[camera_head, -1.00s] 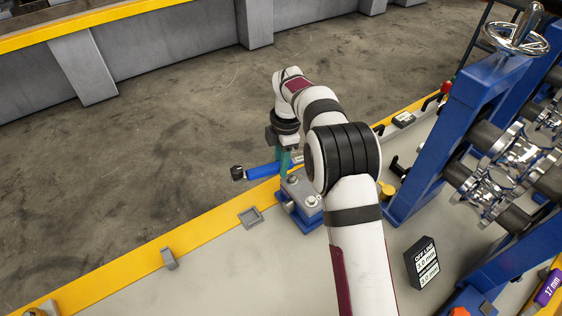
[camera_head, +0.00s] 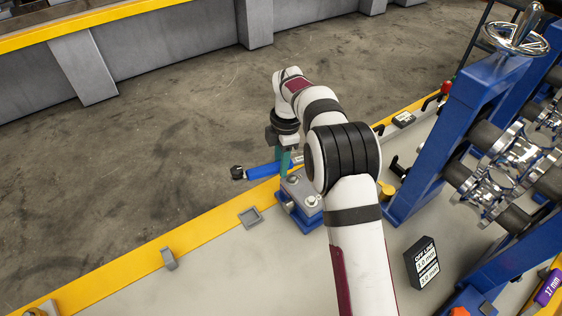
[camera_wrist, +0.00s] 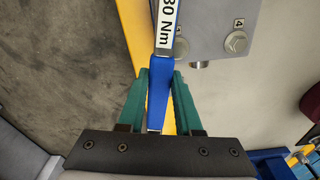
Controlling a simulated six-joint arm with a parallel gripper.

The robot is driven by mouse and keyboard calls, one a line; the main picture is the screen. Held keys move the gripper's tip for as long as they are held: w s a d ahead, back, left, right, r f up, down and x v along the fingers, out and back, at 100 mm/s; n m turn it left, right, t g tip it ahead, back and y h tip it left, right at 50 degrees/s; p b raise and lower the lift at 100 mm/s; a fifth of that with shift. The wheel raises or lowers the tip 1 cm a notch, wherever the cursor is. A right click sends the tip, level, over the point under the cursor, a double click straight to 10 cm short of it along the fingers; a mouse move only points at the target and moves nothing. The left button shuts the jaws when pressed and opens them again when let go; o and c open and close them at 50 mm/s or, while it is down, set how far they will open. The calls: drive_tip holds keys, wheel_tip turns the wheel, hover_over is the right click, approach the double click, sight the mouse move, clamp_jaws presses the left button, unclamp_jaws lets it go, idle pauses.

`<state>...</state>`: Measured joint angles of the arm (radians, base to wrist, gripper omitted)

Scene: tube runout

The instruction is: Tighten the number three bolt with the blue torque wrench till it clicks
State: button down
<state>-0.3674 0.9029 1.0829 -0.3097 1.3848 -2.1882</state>
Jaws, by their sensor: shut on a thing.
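The wrench's working end is out of the wrist view.
The block sits on a blue base (camera_head: 307,223). A small grey square tray (camera_head: 250,217) and a grey bracket (camera_head: 169,258) are to the left. A dark sign (camera_head: 424,262) and a blue roller frame (camera_head: 440,140) stand to the right. The bench between is mostly clear.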

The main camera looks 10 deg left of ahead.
drive_tip(key=shift+r, duration=0.1)
drive_tip(key=shift+r, duration=0.2)
drive_tip(key=shift+w+r, duration=0.1)
drive_tip(key=shift+r, duration=0.1)
drive_tip(key=shift+d, duration=0.1)
idle(0.3)
drive_tip(key=shift+s+d+n, duration=0.2)
drive_tip(key=shift+s+n, duration=0.2)
drive_tip(key=shift+n, duration=0.1)
drive_tip(key=shift+r, duration=0.25)
